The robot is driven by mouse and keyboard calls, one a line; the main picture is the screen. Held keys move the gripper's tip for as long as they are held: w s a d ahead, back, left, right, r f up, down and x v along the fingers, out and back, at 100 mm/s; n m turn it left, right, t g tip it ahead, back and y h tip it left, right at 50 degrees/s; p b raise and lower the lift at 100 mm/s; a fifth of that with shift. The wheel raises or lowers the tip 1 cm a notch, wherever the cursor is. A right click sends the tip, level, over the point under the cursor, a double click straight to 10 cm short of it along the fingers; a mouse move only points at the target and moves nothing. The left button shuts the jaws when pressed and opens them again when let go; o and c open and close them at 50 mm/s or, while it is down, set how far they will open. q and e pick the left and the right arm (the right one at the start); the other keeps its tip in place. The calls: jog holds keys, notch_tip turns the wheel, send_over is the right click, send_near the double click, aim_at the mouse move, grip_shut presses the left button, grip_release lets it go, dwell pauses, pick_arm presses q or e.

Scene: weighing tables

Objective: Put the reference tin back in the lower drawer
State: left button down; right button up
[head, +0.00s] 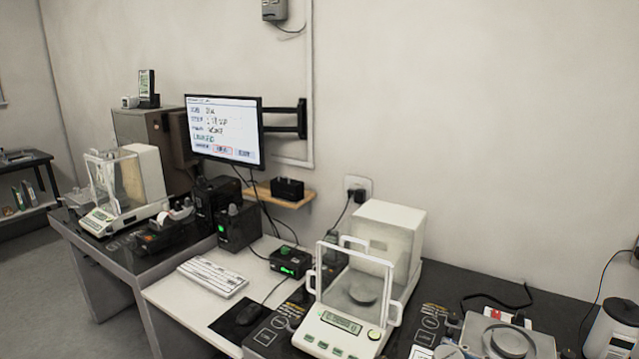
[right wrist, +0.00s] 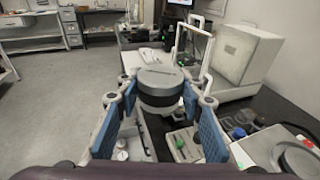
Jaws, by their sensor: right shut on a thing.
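The reference tin, a round grey tin with a dark lower band (right wrist: 161,88), is between the blue-padded fingers of my right gripper (right wrist: 160,98) in the right wrist view. The gripper is shut on it and holds it up, apart from the surfaces below. The tin does not show in the head view. Below it, to the left, is a pale, open, box-like space (right wrist: 124,145) with small white items; I cannot tell for sure that it is the lower drawer. My left gripper is in neither view.
A white balance with a glass-door frame (head: 345,325) stands on the near dark table, its pan empty. A silver device with a round dark plate (head: 545,345) is at bottom right. A keyboard (head: 212,277), mouse and monitor (head: 223,128) are to the left.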

jog(key=s+a+n+g+y, duration=0.3)
jog(key=s, duration=0.5)
jog(key=shift+s+f, duration=0.3)
jog(key=shift+f, duration=0.1)
dwell(0.4)
